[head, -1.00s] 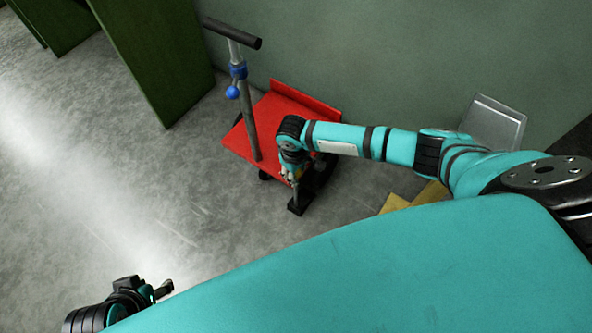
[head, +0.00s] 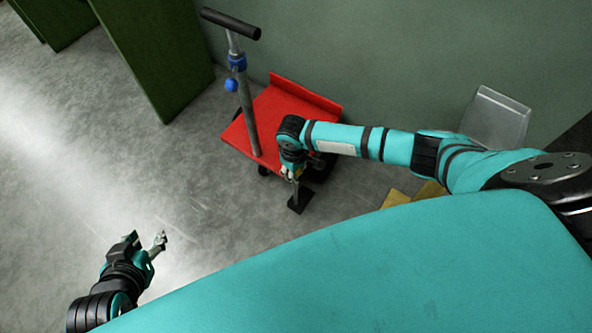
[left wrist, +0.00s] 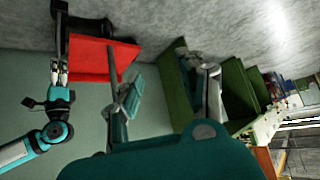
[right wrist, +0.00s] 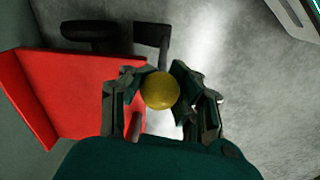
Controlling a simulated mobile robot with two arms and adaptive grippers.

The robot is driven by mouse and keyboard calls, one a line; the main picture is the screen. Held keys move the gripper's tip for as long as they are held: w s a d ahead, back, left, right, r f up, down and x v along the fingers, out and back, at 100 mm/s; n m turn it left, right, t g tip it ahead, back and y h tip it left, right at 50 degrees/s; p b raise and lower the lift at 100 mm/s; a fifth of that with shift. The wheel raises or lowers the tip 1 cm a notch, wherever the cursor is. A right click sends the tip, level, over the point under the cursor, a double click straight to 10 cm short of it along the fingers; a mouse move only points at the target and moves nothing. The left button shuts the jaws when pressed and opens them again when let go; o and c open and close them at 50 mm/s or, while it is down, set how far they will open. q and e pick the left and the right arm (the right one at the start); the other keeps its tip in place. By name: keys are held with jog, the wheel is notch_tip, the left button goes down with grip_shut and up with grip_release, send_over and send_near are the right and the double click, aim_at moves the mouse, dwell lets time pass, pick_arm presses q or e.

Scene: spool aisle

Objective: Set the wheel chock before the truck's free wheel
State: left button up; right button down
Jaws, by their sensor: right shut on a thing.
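The truck (head: 270,112) is a low red platform with an upright grey handle post carrying blue fittings, near the wall. A dark wheel (right wrist: 88,30) shows beyond its red edge in the right wrist view. The wheel chock (head: 302,201) is a black block beside the truck's near corner; in the right wrist view it (right wrist: 152,36) is close to that wheel. I cannot tell if they touch. My right gripper (head: 292,171) is shut on the chock's yellow knob (right wrist: 160,91). My left gripper (head: 148,239) is open and empty over the floor at lower left.
Green panels (head: 160,60) stand at upper left. A grey wall (head: 390,60) runs behind the truck. A grey tray-like object (head: 495,118) leans at the right, and yellow pieces (head: 412,195) lie near my right arm. The floor at left is clear.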

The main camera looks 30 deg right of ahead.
jog(key=shift+f+b, duration=0.45)
jog(key=shift+f, duration=0.35)
pick_arm(q)
jog(key=w+d+r+t+h+b, duration=0.1)
jog(key=w+d+r+t, duration=0.1)
jog(key=r+t, duration=0.3)
jog(key=w+d+r+t+h+b, duration=0.2)
jog(key=w+r+t, duration=0.3)
jog(key=r, duration=0.6)
jog(key=shift+w+d+m+t, duration=0.15)
jog(key=shift+m+t, duration=0.15)
jog(key=shift+t, duration=0.3)
pick_arm(e)
jog(key=w+d+f, duration=0.4)
jog(key=d, duration=0.3)
jog(key=shift+w, duration=0.1)
jog(key=c, duration=0.9)
grip_release()
jog(key=shift+c, duration=0.2)
